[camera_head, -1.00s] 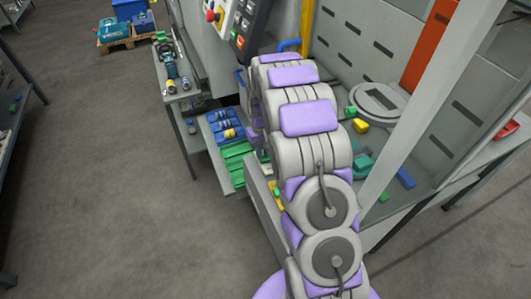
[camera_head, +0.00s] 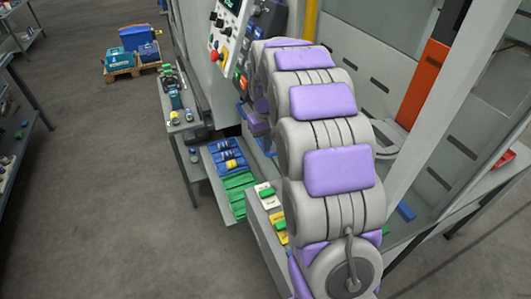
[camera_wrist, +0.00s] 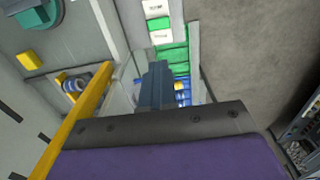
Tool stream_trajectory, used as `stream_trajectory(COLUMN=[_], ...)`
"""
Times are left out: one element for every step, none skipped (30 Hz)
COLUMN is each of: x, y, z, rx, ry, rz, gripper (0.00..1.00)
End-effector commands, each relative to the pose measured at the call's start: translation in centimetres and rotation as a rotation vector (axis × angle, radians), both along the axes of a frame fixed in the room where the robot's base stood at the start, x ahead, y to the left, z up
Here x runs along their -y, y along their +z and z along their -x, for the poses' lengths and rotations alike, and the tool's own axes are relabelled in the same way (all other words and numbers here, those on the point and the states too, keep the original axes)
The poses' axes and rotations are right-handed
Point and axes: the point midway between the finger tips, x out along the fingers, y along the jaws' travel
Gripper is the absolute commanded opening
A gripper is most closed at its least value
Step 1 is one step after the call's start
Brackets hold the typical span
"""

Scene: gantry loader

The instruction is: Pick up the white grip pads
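White pads (camera_wrist: 160,37) lie in a narrow row with a green block at the top of the wrist view, with another white piece at the top edge. In the head view small white pieces (camera_head: 262,186) show on the narrow ledge left of my arm, among green and yellow blocks. My gripper (camera_wrist: 157,72) shows in the wrist view as a blue-grey finger block pointing towards the tray and pads. It is apart from the white pads, and nothing is visibly held. One finger seems to hide the other, so its opening is unclear. My arm hides the gripper in the head view.
A drawer tray (camera_head: 210,160) holds green strips and blue blocks. A bench (camera_head: 172,122) with tools stands left of it. A yellow bar (camera_wrist: 75,125) crosses the wrist view at left. A yellow block (camera_wrist: 28,61) lies beyond it. Open floor (camera_head: 110,190) lies left.

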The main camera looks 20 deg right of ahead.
Motion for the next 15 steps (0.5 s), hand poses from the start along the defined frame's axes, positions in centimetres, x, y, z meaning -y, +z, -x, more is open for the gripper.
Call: stream_trajectory(x=[0.1,0.1,0.1,0.1,0.0,0.0,0.0,0.0,0.0,0.0,0.0,0.0,0.0,-0.1,-0.1], y=[0.8,1.1,1.5,1.8,2.0,2.3,2.4,2.6,2.7,2.8,2.9,2.9,2.9,2.9,2.9], z=[-0.1,-0.1,-0.1,0.0,0.0,0.0,0.0,0.0,0.0,0.0,0.0,0.0,0.0,0.0,0.0], rx=[0.003,0.003,0.001,0.000,0.000,-0.001,-0.001,-0.001,-0.001,-0.001,-0.001,-0.001,-0.001,-0.002,-0.002], ry=[0.000,0.000,0.000,0.000,0.000,0.000,0.000,0.000,0.000,0.000,0.000,0.000,0.000,0.000,0.000], rz=[0.000,0.000,0.000,0.000,0.000,0.000,0.000,0.000,0.000,0.000,0.000,0.000,0.000,0.000,0.000], gripper=[0.00,0.00,0.00,0.00,0.00,0.00,0.00,0.00,0.00,0.00,0.00,0.00,0.00,0.00,0.00])
